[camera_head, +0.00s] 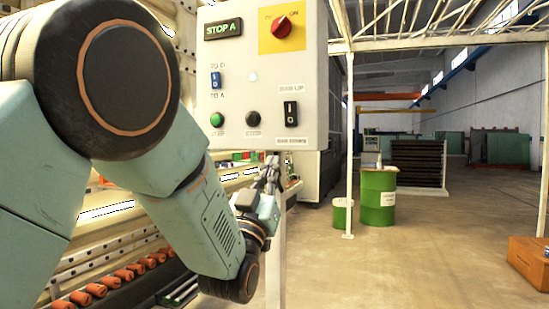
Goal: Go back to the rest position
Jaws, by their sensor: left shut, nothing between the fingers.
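My left arm comes in from the left and fills much of the left half of the view. My left gripper (271,172) is at the arm's far end, just below the control box (262,80). Its fingers point up and away from me, and they are shut with nothing seen between them. I cannot tell whether the fingertips touch the box's lower edge. My right gripper is not in view.
The washer machine (120,245) with orange rollers runs behind my arm at left. A pale post (276,260) stands under the box. Green drums (377,197) stand on the floor beyond a white frame post (349,150). A wooden crate (529,262) is at far right. The middle floor is clear.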

